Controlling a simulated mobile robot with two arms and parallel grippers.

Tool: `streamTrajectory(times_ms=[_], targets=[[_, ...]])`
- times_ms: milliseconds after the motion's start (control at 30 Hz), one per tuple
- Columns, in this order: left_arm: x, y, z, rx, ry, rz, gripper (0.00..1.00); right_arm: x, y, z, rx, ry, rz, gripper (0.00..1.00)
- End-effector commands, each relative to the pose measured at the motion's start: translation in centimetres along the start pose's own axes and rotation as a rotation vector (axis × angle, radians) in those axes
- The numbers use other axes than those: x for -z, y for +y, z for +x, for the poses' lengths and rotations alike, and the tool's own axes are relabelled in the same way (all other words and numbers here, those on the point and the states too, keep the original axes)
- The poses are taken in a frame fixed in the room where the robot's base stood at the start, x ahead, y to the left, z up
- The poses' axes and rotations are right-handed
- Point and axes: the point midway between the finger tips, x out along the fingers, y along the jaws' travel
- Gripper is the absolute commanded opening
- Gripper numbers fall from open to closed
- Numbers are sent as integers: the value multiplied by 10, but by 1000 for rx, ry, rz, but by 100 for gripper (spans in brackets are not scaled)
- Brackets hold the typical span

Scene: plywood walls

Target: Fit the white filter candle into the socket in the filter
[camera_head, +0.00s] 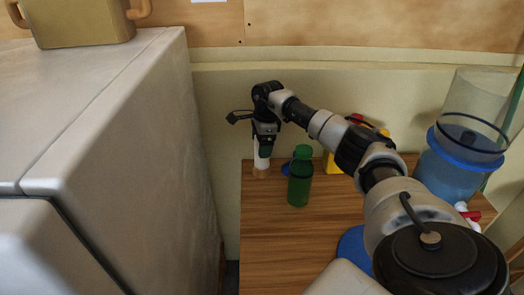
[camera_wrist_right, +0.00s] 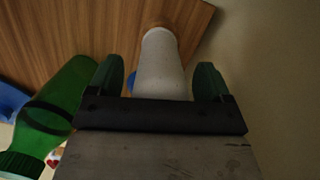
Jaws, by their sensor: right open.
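The white filter candle (camera_head: 261,157) stands upright near the far left corner of the wooden table, partly hidden by my right gripper in the head view. In the right wrist view the candle (camera_wrist_right: 162,66) lies between the two green fingertips. My right gripper (camera_head: 266,150) is open around the candle, with a gap on each side; it also shows in the wrist view (camera_wrist_right: 158,88). The filter (camera_head: 447,160), a clear cylinder with a blue lower part, stands at the table's right side. Its socket cannot be made out. My left gripper is not in view.
A green bottle (camera_head: 300,176) stands just right of the candle and also shows in the wrist view (camera_wrist_right: 55,108). A yellow object (camera_head: 332,164) is behind my right arm. A blue round item (camera_head: 354,247) lies near the front. A large grey cabinet (camera_head: 130,130) borders the left; the table's front left is clear.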

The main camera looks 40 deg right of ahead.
Motion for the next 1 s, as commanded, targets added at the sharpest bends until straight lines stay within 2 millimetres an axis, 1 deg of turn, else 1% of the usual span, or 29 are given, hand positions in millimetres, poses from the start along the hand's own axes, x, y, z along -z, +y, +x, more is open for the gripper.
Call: streamTrajectory(times_ms=[200, 233, 600, 633, 867, 967, 1000], targets=[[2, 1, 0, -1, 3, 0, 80, 0, 0, 2, 1, 0, 0, 80], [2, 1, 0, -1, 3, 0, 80, 0, 0, 2, 1, 0, 0, 78], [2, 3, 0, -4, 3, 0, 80, 0, 0, 1, 1, 0, 0, 22], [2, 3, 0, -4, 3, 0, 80, 0, 0, 1, 2, -1, 0, 20], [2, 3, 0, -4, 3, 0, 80, 0, 0, -1, 3, -1, 0, 19], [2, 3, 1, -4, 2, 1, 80, -2, -1, -10, 5, -2, 0, 19], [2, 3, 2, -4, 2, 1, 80, -2, -1, -17, 6, -2, 0, 19]])
